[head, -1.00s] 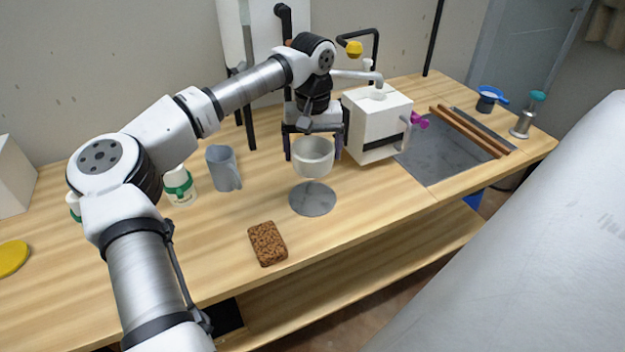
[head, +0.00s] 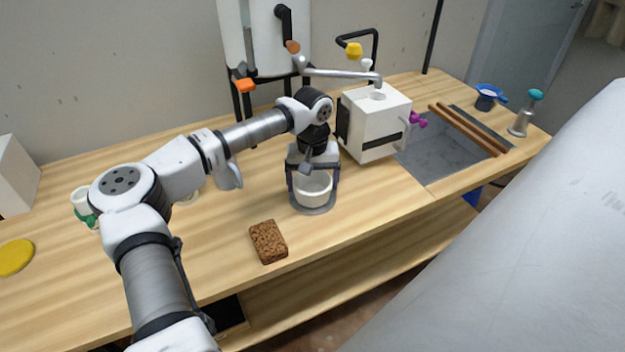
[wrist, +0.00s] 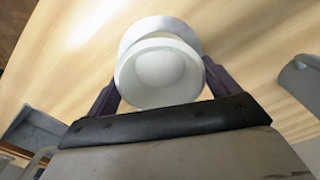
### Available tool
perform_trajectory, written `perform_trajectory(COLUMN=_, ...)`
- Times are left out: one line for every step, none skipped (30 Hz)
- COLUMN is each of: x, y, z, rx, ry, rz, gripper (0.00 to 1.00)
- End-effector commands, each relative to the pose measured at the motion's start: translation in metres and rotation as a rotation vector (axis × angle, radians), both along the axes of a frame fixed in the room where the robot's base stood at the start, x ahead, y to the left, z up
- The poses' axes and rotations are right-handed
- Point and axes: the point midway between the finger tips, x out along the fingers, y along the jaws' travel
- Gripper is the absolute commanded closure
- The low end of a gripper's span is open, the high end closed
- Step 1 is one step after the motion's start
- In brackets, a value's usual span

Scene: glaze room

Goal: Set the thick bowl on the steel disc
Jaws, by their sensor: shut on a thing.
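The thick white bowl (head: 313,188) is upright between the fingers of my gripper (head: 314,180), which is shut on it. The round grey steel disc (head: 313,210) shows as a rim around the bowl's base in the head view. The bowl is over the disc; whether it touches the disc or hangs just above it I cannot tell. In the wrist view the bowl (wrist: 160,74) faces the camera between the dark fingers, and part of the disc (wrist: 157,24) shows beyond its rim.
A brown speckled block (head: 268,242) lies in front of the disc to the left. A white box-shaped machine (head: 374,124) stands behind to the right. A grey jug (head: 229,172) is partly hidden behind my arm. The table front right of the disc is clear.

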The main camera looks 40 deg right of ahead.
Motion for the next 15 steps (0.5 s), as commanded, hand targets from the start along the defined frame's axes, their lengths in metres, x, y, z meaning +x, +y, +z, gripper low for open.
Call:
perform_trajectory(x=0.0001, y=-0.0002, z=-0.0024, rx=-0.001, ry=-0.001, rz=0.0, gripper=0.44)
perform_trajectory(x=0.0002, y=-0.0001, z=-0.0036, rx=-0.001, ry=-0.001, rz=0.0, gripper=0.44)
perform_trajectory(x=0.0001, y=-0.0001, z=-0.0026, rx=0.0, ry=0.0, rz=0.0, gripper=0.08)
perform_trajectory(x=0.0001, y=-0.0001, z=-0.0023, rx=0.0, ry=0.0, rz=0.0, gripper=0.05)
perform_trajectory(x=0.0001, y=-0.0001, z=-0.0023, rx=0.0, ry=0.0, rz=0.0, gripper=0.01)
perform_trajectory(x=0.0001, y=-0.0001, z=-0.0023, rx=0.0, ry=0.0, rz=0.0, gripper=0.0)
perform_trajectory(x=0.0001, y=-0.0001, z=-0.0023, rx=0.0, ry=0.0, rz=0.0, gripper=0.0)
perform_trajectory(x=0.0001, y=-0.0001, z=-0.0023, rx=0.0, ry=0.0, rz=0.0, gripper=0.0)
perform_trajectory(x=0.0001, y=-0.0001, z=-0.0022, rx=0.0, ry=0.0, rz=0.0, gripper=0.0)
perform_trajectory(x=0.0001, y=-0.0001, z=-0.0022, rx=0.0, ry=0.0, rz=0.0, gripper=0.0)
perform_trajectory(x=0.0001, y=-0.0001, z=-0.002, rx=0.0, ry=0.0, rz=0.0, gripper=0.0)
perform_trajectory(x=0.0001, y=-0.0001, z=-0.0012, rx=0.0, ry=0.0, rz=0.0, gripper=0.0)
perform_trajectory(x=0.0001, y=-0.0001, z=0.0, rx=0.0, ry=0.0, rz=0.0, gripper=0.0)
perform_trajectory(x=0.0002, y=-0.0001, z=0.0017, rx=0.0, ry=0.0, rz=0.0, gripper=0.0)
perform_trajectory(x=0.0004, y=-0.0002, z=0.0037, rx=-0.001, ry=-0.001, rz=0.0, gripper=0.0)
